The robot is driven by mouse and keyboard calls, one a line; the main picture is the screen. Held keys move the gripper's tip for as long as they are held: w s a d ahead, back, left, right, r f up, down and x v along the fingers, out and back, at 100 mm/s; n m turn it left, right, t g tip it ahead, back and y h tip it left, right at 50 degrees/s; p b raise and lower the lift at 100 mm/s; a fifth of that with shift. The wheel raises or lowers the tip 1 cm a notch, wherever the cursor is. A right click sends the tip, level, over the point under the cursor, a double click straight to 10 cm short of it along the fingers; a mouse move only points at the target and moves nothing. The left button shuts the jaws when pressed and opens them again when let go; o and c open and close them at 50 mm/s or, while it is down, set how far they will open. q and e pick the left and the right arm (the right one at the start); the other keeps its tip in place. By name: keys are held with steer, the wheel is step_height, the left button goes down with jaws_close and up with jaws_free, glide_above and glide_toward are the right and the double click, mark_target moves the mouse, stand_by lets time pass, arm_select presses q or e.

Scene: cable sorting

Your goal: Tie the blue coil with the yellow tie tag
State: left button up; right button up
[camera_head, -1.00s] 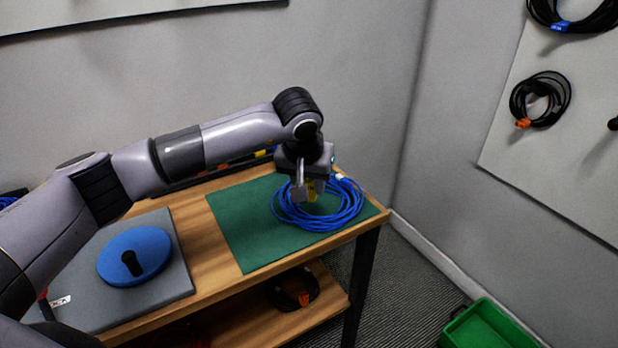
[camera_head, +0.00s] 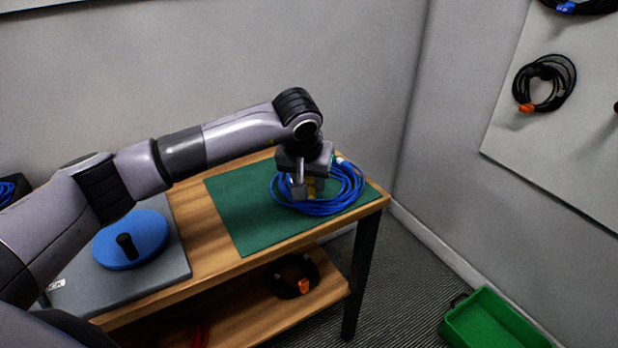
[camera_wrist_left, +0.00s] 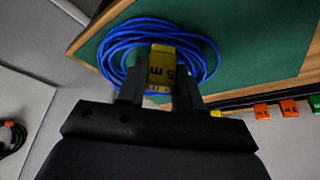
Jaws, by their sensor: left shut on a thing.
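The blue coil (camera_head: 340,195) lies on the green mat (camera_head: 245,225) near the right end of the table. It also shows in the left wrist view (camera_wrist_left: 125,38). My left gripper (camera_head: 308,190) is over the left part of the coil, pointing down. It is shut on the yellow tie tag (camera_wrist_left: 161,66), which faces the wrist camera with "5 m" printed on it. The tag overlaps the coil's near strands in the wrist view. I cannot tell whether the tag goes around the strands. My right gripper is not in view.
A grey board with a blue disc (camera_head: 131,240) and black knob is at the left of the table. A black coil with an orange tag (camera_head: 304,286) lies on the lower shelf. A green bin (camera_head: 492,322) stands on the floor. Coloured tags (camera_wrist_left: 289,108) sit along the table edge.

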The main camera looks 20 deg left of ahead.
arm_select(q)
steer(key=shift+f+b, duration=0.55)
steer(key=shift+f, duration=0.15)
stand_by(0.8)
stand_by(0.3)
steer(key=o, duration=1.1)
